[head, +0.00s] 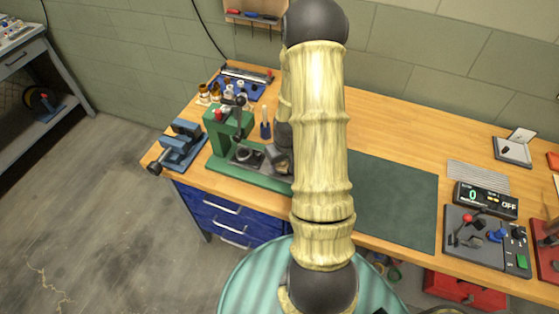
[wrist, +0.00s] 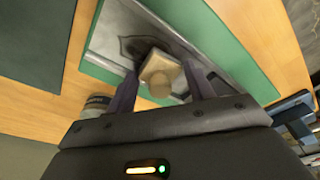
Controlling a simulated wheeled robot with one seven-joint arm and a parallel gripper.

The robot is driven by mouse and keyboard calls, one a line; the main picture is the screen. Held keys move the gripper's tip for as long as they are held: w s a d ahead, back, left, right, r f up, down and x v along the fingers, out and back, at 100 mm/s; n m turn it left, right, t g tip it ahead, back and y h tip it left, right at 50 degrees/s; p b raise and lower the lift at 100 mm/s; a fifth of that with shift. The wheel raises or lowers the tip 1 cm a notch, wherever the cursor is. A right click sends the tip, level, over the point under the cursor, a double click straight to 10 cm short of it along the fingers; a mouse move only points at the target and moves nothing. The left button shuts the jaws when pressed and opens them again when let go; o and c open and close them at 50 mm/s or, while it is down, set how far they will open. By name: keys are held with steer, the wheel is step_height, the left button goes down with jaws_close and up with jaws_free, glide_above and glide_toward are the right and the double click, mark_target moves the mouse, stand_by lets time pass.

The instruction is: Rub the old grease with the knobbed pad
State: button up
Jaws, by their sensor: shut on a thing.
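My gripper (wrist: 160,84) is shut on the knobbed pad (wrist: 159,76), a pale tan block with a rounded knob between the two fingers. The old grease (wrist: 134,46) is a dark, irregular patch on a grey metal plate (wrist: 108,36) set on a green base (wrist: 226,44). The pad overlaps the near edge of the patch in the wrist view and hides part of it. I cannot tell whether the pad touches the plate. In the head view my gripper (head: 283,148) is mostly hidden behind my arm, over the green press base (head: 255,178).
The green press (head: 222,128) stands left of my gripper, with a blue vise (head: 183,143) beyond it. Small bottles (head: 206,94) and a blue tray (head: 246,90) stand behind. A dark green mat (head: 395,195) lies clear to the right, before a control box (head: 485,240).

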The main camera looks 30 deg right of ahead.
steer(key=shift+s+d+r, duration=0.1)
steer(key=shift+s+d, duration=0.95)
steer(key=shift+s, duration=0.2)
steer(key=shift+s+d+f, duration=0.2)
steer(key=shift+s+d, duration=0.8)
steer(key=shift+s, duration=0.25)
steer(key=shift+a+f, duration=0.1)
